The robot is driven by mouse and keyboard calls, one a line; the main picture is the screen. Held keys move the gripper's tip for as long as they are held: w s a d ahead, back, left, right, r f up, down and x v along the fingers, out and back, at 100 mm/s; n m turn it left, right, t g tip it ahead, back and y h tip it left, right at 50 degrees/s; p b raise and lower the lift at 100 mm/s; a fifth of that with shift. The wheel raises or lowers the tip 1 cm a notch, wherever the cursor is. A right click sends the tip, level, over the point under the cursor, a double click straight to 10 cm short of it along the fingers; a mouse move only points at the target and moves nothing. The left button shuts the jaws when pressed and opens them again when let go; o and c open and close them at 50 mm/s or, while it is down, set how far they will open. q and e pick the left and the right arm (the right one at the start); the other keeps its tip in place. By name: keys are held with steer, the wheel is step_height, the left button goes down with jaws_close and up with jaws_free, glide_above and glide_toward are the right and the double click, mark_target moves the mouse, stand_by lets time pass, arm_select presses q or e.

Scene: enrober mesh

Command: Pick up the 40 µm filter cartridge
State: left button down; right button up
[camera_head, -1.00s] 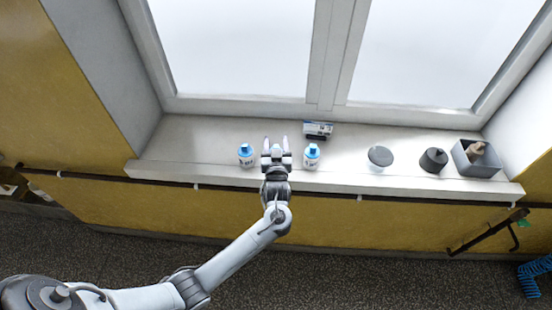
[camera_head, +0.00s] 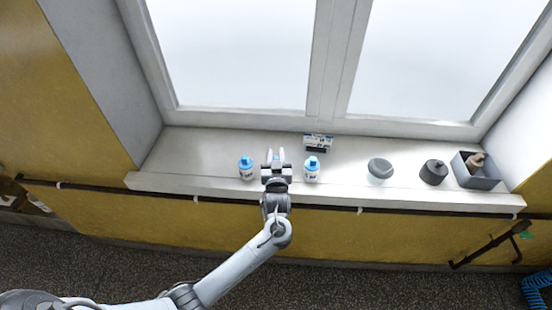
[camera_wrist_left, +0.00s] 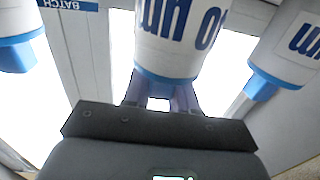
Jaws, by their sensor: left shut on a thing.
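My left gripper (camera_head: 276,155) is shut on the middle one of three white-and-blue cartridges, on the sill. In the left wrist view this middle cartridge (camera_wrist_left: 178,35) sits between the fingers; its upside-down blue print shows "0 µm", with the leading digit cut off. In the head view my gripper hides most of it. A second cartridge (camera_head: 246,168) stands to the left and a third cartridge (camera_head: 311,169) to the right, both apart from the gripper. Their labels are too small to read in the head view. My right gripper is not in view.
Farther right on the sill (camera_head: 345,187) are a grey-lidded jar (camera_head: 380,169), a dark grey container (camera_head: 434,172) and a grey bin (camera_head: 488,183) holding a brown-topped item. The window is close behind.

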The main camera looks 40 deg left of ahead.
arm_select(q)
step_height(320, 180, up, 4)
steer(key=shift+r+p, duration=0.1)
steer(key=shift+p, duration=0.25)
steer(key=w+d+r, duration=0.1)
steer(key=d+r, duration=0.5)
steer(key=d, duration=0.5)
steer(key=shift+d+p, duration=0.3)
steer(key=shift+p, duration=0.05)
